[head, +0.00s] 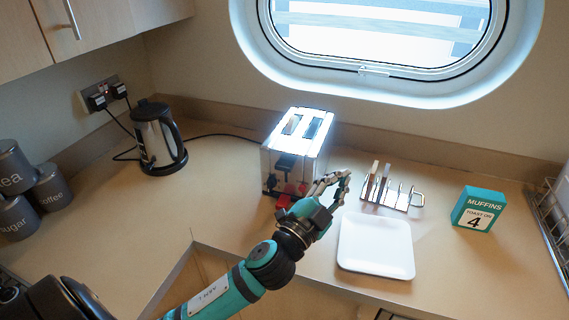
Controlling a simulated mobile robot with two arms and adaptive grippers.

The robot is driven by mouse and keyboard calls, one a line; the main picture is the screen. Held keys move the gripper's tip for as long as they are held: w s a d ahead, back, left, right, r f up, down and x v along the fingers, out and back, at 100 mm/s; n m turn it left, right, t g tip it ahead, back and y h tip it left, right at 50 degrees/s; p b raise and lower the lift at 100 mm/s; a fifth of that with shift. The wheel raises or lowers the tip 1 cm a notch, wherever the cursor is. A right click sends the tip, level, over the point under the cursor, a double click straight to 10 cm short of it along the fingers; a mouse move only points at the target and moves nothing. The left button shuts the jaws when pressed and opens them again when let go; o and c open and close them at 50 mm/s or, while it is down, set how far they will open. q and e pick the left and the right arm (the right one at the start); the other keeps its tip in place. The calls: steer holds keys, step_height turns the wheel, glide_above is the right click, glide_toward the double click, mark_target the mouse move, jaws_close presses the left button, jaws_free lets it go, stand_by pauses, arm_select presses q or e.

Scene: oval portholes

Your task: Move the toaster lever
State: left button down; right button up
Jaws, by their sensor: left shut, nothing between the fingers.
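The toaster (312,134) stands on the counter below the porthole. It is pale and shiny, with two slots on top. Its near end carries a dark lever (285,163) and red parts lower down, partly hidden by my gripper. My left gripper (340,178) is in front of the toaster's near right corner, shut with nothing in it. The fingers point up and to the right, to the right of the lever. I cannot tell whether the gripper touches the toaster. My right gripper is not in view.
A white square plate (376,246) lies right of my gripper, with a toast rack (391,192) behind it. A teal muffins box (477,209) stands farther right. A kettle (158,138) and dark canisters (50,187) are on the left. The counter between kettle and toaster is clear except for a cable.

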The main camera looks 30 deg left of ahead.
arm_select(q)
steer(key=s+d+r+m+g+h, duration=0.1)
steer(key=d+r+m+g+h, duration=0.2)
steer(key=d+m+g+h, duration=0.55)
steer(key=d+r+m+g+h, duration=0.1)
steer(key=d+r+m+h, duration=0.4)
steer(key=m, duration=0.8)
steer(key=m+g+y, duration=0.1)
steer(key=g+y, duration=0.5)
steer(key=y, duration=1.1)
glide_toward(283, 165)
steer(key=shift+d, duration=0.1)
steer(key=shift+m, duration=0.25)
steer(key=shift+b+x, duration=1.65)
steer(key=shift+x, duration=1.8)
